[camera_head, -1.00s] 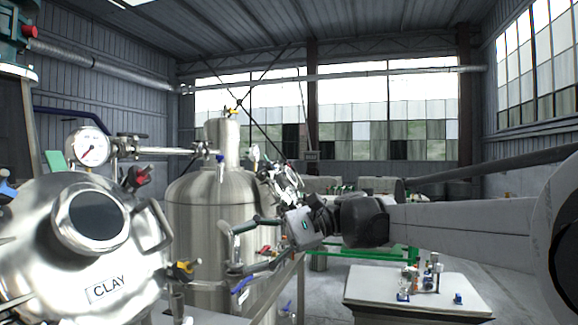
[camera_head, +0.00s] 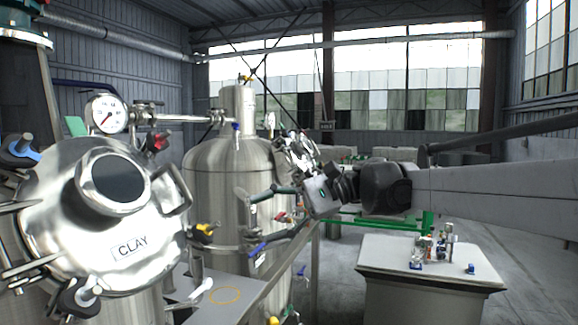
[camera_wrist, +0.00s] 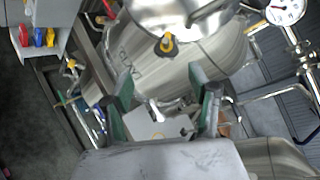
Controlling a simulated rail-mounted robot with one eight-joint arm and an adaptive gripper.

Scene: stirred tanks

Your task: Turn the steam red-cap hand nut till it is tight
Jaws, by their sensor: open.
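A red-capped hand nut (camera_head: 158,142) sits at the upper right rim of the near steel tank (camera_head: 60,225), whose lid is labelled CLAY. I see no steam label, so I cannot tell if this is the named nut. My gripper (camera_head: 250,222) is open and empty in front of the rear steel tank, to the right of the CLAY lid and apart from the red nut. In the wrist view, my open fingers (camera_wrist: 163,88) point at a steel tank. A yellow-capped nut (camera_wrist: 168,45) shows beyond them. No red cap is clear between the fingers.
A pressure gauge (camera_head: 107,113) and pipe stand above the CLAY lid. A yellow-capped nut (camera_head: 203,230) and a blue-capped nut (camera_head: 20,150) are on its rim. The rear tank (camera_head: 228,160) is behind my gripper. A white table (camera_head: 385,258) with small parts stands right.

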